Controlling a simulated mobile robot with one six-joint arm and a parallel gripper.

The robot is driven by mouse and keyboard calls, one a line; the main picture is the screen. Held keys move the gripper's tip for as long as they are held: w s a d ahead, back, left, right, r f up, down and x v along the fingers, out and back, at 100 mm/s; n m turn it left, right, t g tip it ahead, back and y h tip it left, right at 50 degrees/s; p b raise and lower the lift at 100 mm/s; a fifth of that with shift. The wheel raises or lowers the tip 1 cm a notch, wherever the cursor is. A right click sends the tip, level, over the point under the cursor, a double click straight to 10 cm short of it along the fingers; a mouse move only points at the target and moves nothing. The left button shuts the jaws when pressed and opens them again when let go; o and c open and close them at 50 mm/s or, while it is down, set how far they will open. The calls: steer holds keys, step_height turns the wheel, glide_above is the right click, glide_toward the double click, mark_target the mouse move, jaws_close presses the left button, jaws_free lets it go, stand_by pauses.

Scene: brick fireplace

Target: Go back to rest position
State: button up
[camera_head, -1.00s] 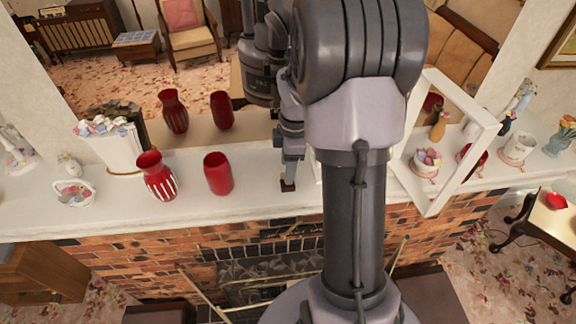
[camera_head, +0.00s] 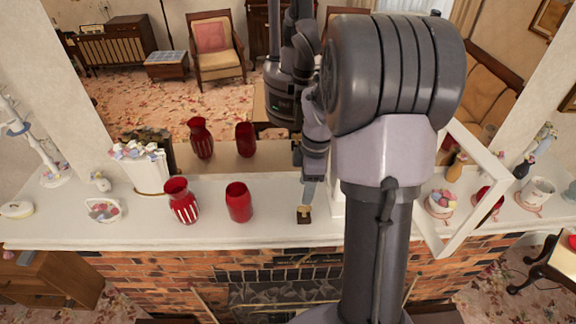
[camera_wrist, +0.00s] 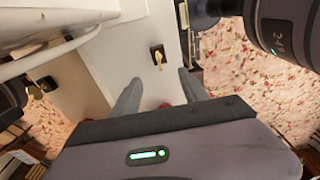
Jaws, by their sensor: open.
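My gripper (camera_head: 309,190) points down over the white mantel shelf, right of two red vases. In the wrist view its two fingers (camera_wrist: 160,92) are apart with nothing between them. A small dark square piece with a cream top (camera_head: 304,214) stands on the shelf just below my fingertips. It also shows in the wrist view (camera_wrist: 157,57), beyond the fingers and apart from them. My arm hides part of the shelf and of the white frame.
A striped red vase (camera_head: 182,201) and a plain red vase (camera_head: 239,203) stand left of my gripper. A white frame (camera_head: 462,185) leans at the right, with cups and figurines near it. A mirror behind the shelf (camera_head: 280,226) reflects the room.

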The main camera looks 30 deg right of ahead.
steer(key=a+f+m+b, duration=0.1)
steer(key=a+f+b, duration=0.1)
steer(key=b, duration=0.2)
steer(key=a+f+m+b, duration=0.1)
steer(key=a+f+b, duration=0.1)
steer(key=b, duration=0.2)
steer(key=a+f+m+t+b, duration=0.1)
steer(key=a+b, duration=0.1)
steer(key=b, duration=0.3)
steer(key=shift+s+a+f+m, duration=0.3)
steer(key=shift+a+f, duration=0.05)
steer(key=shift+f, duration=0.05)
steer(key=s+a+f+m+t+b, duration=0.2)
steer(key=s+a+f+m+b, duration=0.4)
steer(key=b, duration=0.8)
steer(key=s+a+f+m+t+y+b, duration=0.1)
steer(key=s+a+f+m+b, duration=0.5)
steer(key=a+f+b, duration=0.6)
steer(key=shift+s+f+t+b, duration=0.6)
steer(key=shift+s+f+b, duration=0.15)
steer(key=shift+s+b, duration=0.4)
steer(key=shift+w, duration=0.1)
